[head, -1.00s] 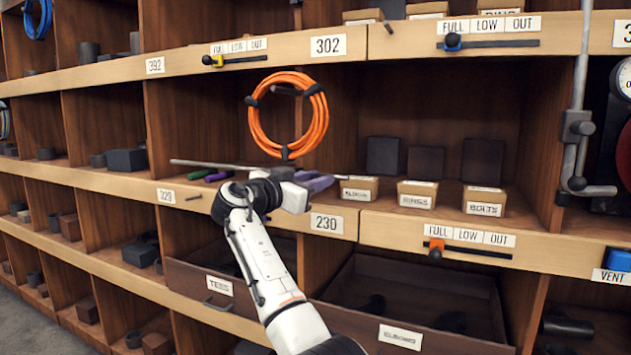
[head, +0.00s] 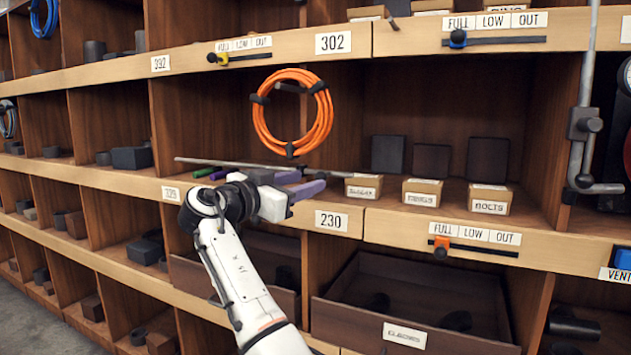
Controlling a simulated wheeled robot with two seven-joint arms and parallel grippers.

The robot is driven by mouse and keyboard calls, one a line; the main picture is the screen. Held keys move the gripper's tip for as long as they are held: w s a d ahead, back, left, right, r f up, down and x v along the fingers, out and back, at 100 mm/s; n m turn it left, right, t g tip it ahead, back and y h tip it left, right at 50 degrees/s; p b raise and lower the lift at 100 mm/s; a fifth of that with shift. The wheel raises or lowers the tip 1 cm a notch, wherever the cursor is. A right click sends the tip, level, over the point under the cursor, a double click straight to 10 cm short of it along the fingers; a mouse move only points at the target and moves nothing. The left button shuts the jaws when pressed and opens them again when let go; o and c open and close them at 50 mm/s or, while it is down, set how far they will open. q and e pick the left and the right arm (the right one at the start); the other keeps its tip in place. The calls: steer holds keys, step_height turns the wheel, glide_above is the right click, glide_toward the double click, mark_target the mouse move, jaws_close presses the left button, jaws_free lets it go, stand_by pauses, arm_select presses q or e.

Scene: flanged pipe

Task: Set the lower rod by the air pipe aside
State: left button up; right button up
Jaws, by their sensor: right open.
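A long thin grey rod (head: 222,162) runs nearly level across the front of the bay above the 230 label. Its middle passes behind my right gripper, so I cannot tell what bears it there. My right gripper (head: 300,182) is in front of this bay, its purplish fingers apart and pointing right, just below and in front of the rod. Whether they touch the rod is unclear. A grey upright pipe (head: 583,95) with a bent lower end stands at the right, well away from this rod. My left gripper is not in view.
An orange hose coil (head: 322,118) hangs just above the rod. Small labelled boxes (head: 424,192) stand on the shelf to the right. Green and purple handles (head: 205,171) lie behind the rod's left part. An open drawer (head: 345,318) juts out below.

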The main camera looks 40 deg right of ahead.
steer(key=shift+v, duration=1.75)
step_height(320, 180, down, 21)
steer(key=w+a+n+t+y+p, duration=0.25)
steer(key=n+t+y, duration=0.2)
steer(key=n, duration=0.35)
steer(key=s+a+f+n+y+p, duration=0.1)
steer(key=s+a+f+n+y, duration=0.15)
steer(key=f, duration=0.65)
steer(key=s+a+f+n+y, duration=0.2)
steer(key=s+f+n+y, duration=0.15)
steer(key=f, duration=0.45)
steer(key=s+a+f+n+y+p, duration=0.2)
steer(key=s+a+f+n+y, duration=0.4)
steer(key=s+f, duration=0.6)
arm_select(q)
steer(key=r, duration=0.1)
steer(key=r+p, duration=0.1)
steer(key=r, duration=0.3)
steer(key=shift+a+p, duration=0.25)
steer(key=shift+p, duration=0.15)
arm_select(e)
steer(key=s+a+y, duration=0.1)
steer(key=s+a, duration=0.4)
steer(key=s, duration=0.4)
steer(key=s+a+y, duration=0.2)
steer(key=s+a, duration=0.3)
steer(key=s, duration=0.4)
steer(key=shift+s+m, duration=0.3)
steer(key=shift+s, duration=0.05)
